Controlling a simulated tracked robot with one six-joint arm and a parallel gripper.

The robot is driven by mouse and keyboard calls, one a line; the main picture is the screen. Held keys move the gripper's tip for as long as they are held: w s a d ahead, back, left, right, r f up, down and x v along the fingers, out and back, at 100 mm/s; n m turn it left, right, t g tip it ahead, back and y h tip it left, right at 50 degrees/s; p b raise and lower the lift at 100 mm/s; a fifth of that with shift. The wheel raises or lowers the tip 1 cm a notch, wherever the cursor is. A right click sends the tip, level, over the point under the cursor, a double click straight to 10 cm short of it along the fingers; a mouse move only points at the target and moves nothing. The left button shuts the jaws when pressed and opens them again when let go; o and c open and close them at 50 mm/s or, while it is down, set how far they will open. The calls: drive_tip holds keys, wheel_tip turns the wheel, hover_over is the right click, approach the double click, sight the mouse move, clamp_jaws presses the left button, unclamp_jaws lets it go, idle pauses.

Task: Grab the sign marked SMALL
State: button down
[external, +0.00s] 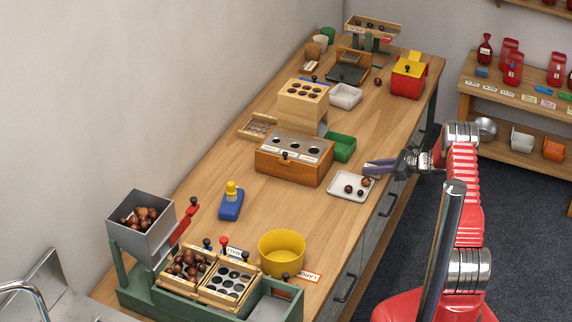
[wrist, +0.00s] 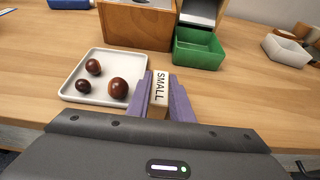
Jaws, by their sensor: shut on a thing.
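The SMALL sign (wrist: 160,88) is a small white plate with black letters on a wooden block, upright between the purple fingers of my gripper (wrist: 160,95) in the wrist view. My gripper is shut on it. In the external view my gripper (external: 372,168) is over the front edge of the bench, at the right of the white tray, and a bit of the sign (external: 369,175) shows by its fingertips. I cannot tell if the sign touches the bench.
A white tray (wrist: 66,91) with three chestnuts is just left of my gripper. A green bin (wrist: 198,51) and a wooden box (wrist: 136,26) stand behind. A yellow bowl (external: 262,255) and a LARGE sign (external: 310,277) are nearer the front.

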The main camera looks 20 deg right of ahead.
wheel_tip(320, 180, up, 10)
drive_tip(key=shift+f, duration=0.1)
idle(0.4)
